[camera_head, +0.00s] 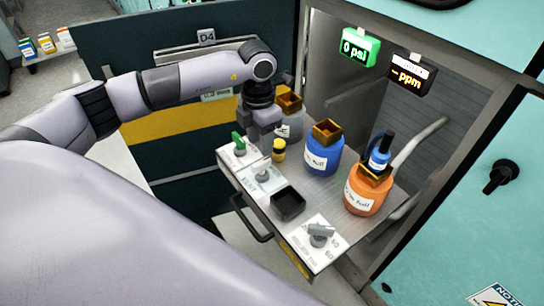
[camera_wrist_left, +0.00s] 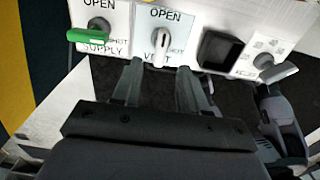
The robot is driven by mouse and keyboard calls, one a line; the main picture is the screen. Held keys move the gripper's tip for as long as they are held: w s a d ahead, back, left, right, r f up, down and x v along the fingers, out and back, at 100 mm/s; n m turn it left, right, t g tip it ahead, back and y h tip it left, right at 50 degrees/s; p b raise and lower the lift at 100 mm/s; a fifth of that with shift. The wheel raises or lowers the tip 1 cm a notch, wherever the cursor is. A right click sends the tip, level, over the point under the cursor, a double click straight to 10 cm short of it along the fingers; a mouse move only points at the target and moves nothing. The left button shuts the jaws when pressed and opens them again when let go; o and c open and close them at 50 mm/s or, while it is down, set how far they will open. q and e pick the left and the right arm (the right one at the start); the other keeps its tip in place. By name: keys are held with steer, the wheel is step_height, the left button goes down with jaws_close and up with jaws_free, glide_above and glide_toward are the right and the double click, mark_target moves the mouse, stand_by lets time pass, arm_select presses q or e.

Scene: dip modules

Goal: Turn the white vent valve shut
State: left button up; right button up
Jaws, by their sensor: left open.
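The white vent valve (camera_wrist_left: 159,48) sits on a white panel marked OPEN above and VENT below, with a partly covered word at its right. Its handle lies lengthwise up-down in the left wrist view. In the head view the vent valve (camera_head: 262,175) shows on the front of the bench shelf. My left gripper (camera_wrist_left: 160,85) is open and empty, its two fingers on either side of the handle's line and short of it. In the head view my left gripper (camera_head: 262,127) is above and behind the valve panel. My right gripper does not show.
A green supply valve (camera_wrist_left: 87,35) is left of the vent valve, and a black square cup (camera_wrist_left: 216,47) is right. A grey knob (camera_head: 320,232) stands farther right. Blue (camera_head: 323,158) and orange (camera_head: 366,195) bottles and a small yellow-black bottle (camera_head: 279,151) stand behind.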

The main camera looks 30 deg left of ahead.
mark_target(261, 162)
arm_select(q)
step_height(261, 162, down, 7)
steer(key=shift+r, duration=0.1)
jaws_close()
stand_by(0.3)
